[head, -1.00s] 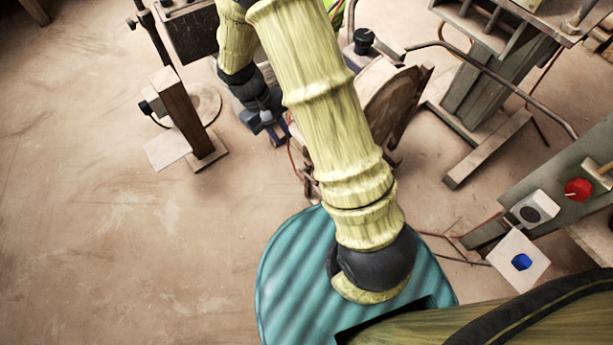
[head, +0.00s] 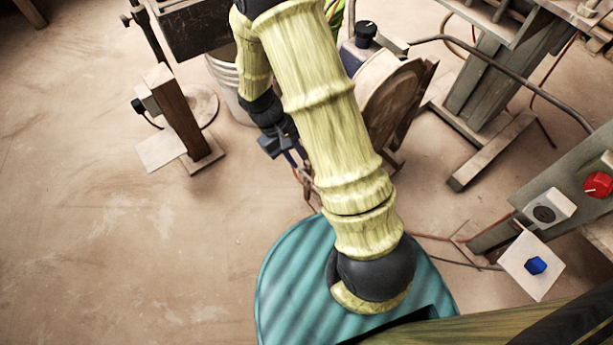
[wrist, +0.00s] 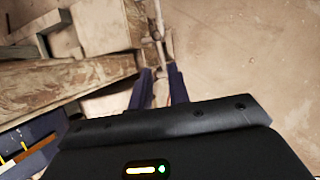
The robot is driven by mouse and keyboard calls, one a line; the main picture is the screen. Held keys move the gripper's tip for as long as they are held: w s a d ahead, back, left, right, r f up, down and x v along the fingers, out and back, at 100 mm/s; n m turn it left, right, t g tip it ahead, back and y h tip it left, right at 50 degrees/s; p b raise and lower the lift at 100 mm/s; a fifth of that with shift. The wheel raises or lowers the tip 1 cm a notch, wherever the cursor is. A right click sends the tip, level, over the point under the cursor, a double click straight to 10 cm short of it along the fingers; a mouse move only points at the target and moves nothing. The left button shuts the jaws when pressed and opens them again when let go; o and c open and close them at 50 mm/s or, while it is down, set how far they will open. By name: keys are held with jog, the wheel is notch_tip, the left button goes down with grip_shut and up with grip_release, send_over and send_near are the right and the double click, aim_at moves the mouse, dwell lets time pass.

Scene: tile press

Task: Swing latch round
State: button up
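I cannot pick out a latch with certainty in either view. In the wrist view, a thin grey metal rod with a joint (wrist: 157,35) runs upward just beyond my fingertips; I cannot tell whether it is the latch. My gripper (wrist: 160,72) has two dark blue fingers standing apart, with nothing seen held between them. In the head view my gripper (head: 290,150) hangs low, left of my forearm and beside a round wooden-faced wheel (head: 391,100). My arm hides part of that area.
A wooden post (head: 182,115) on a base stands at left. A black knob (head: 366,32) sits above the wheel.

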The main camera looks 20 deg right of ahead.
aim_at(307, 177)
jog(key=b+x, duration=0.4)
jog(key=x, duration=0.3)
jog(key=shift+d+f, duration=0.1)
jog(key=shift+f, duration=0.1)
jog(key=shift+s, duration=0.1)
jog(key=shift+d, duration=0.1)
grip_shut()
